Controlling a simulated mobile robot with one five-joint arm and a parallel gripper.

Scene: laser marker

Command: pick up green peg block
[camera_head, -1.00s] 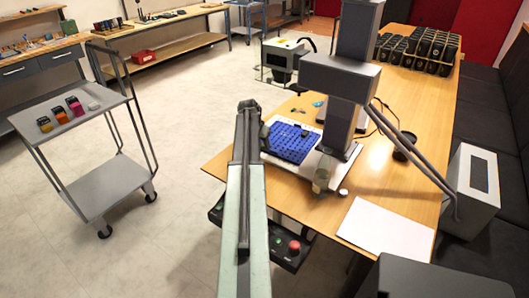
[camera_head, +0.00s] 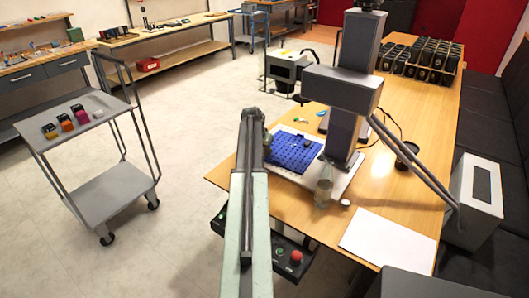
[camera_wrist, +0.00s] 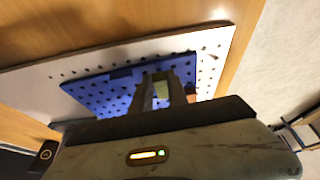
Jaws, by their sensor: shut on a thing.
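My gripper (camera_wrist: 160,77) is shut on the green peg block (camera_wrist: 160,91), a small part of which shows between the fingers in the wrist view. The blue peg board (camera_wrist: 98,95) lies behind the fingers, on a white plate with holes (camera_wrist: 75,65). I cannot tell whether the block touches the board. In the head view my gripper (camera_head: 267,141) is at the left edge of the blue board (camera_head: 290,157), and the block is hidden there. A small dark piece (camera_head: 306,144) sits on the board.
The laser marker column (camera_head: 343,135) stands right of the board. A clear bottle (camera_head: 323,186) and white cap (camera_head: 346,203) stand in front. A white sheet (camera_head: 390,238) lies on the wooden table (camera_head: 300,212). A grey cart (camera_head: 100,125) with small coloured blocks stands left.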

